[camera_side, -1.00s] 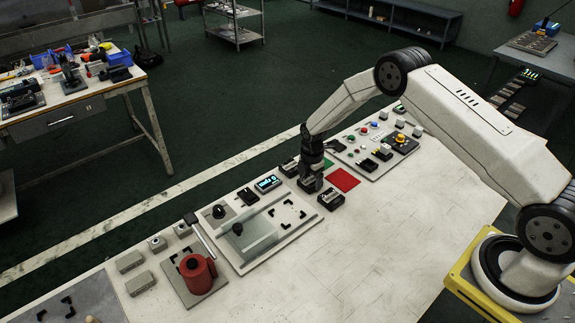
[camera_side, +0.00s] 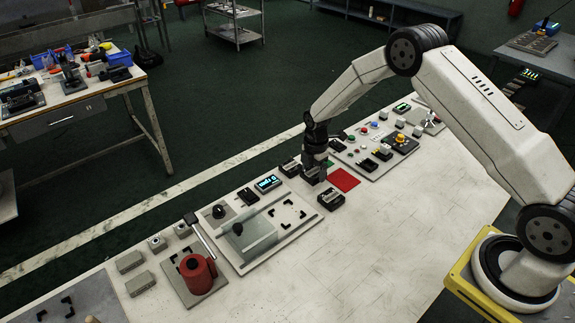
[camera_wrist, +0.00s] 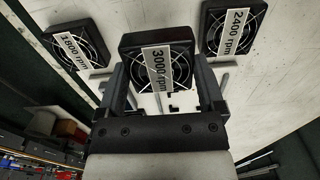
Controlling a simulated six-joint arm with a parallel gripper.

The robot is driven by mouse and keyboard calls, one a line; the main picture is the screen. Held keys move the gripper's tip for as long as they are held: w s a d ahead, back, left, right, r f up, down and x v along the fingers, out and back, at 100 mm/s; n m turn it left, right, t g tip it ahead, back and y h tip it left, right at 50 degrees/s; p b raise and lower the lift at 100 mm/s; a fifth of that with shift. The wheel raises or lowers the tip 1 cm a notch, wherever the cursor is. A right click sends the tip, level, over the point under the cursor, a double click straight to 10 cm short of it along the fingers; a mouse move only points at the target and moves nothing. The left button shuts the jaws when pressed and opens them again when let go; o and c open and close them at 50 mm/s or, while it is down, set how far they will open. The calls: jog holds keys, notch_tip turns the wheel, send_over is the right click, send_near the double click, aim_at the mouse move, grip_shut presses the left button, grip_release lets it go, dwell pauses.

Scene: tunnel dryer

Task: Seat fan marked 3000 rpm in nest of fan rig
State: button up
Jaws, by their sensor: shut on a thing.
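The black fan marked 3000 rpm (camera_wrist: 157,62) is between the two fingers of my gripper (camera_side: 314,171), which is shut on it. In the wrist view its label faces the camera and it looks larger than the fans on either side. In the side view the held fan is mostly hidden under my gripper; it seems just above the table. The fan rig (camera_side: 302,229) is a pale plate to the left of my gripper. Its nest (camera_side: 287,213), marked by black corner pieces, is empty. A clear guard (camera_side: 254,236) stands beside the nest.
The fan marked 1800 rpm (camera_wrist: 73,48) and the fan marked 2400 rpm (camera_wrist: 234,27) flank the held one. A lit display (camera_side: 268,183) sits at the rig's back edge. A red square (camera_side: 343,179) and a control panel lie right. The table front is clear.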

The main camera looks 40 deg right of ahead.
jog(key=s+a+r, duration=0.1)
jog(key=s+r, duration=0.7)
jog(key=s, duration=0.4)
jog(key=shift+s+a+r, duration=0.15)
jog(key=shift+s+r, duration=0.1)
jog(key=shift+s, duration=0.05)
jog(key=shift+a, duration=0.1)
dwell(0.3)
jog(key=s+a+r, duration=0.1)
jog(key=s+a, duration=0.3)
jog(key=a, duration=0.5)
jog(key=w+a+f, duration=0.1)
jog(key=w+f, duration=0.1)
jog(key=w, duration=0.2)
jog(key=w+f, duration=0.3)
jog(key=w+a+f, duration=0.1)
jog(key=w+f, duration=0.2)
jog(key=w, duration=0.1)
jog(key=shift+w+a, duration=0.3)
jog(key=shift+a, duration=0.05)
jog(key=shift+w+f, duration=0.4)
jog(key=shift+f, duration=0.05)
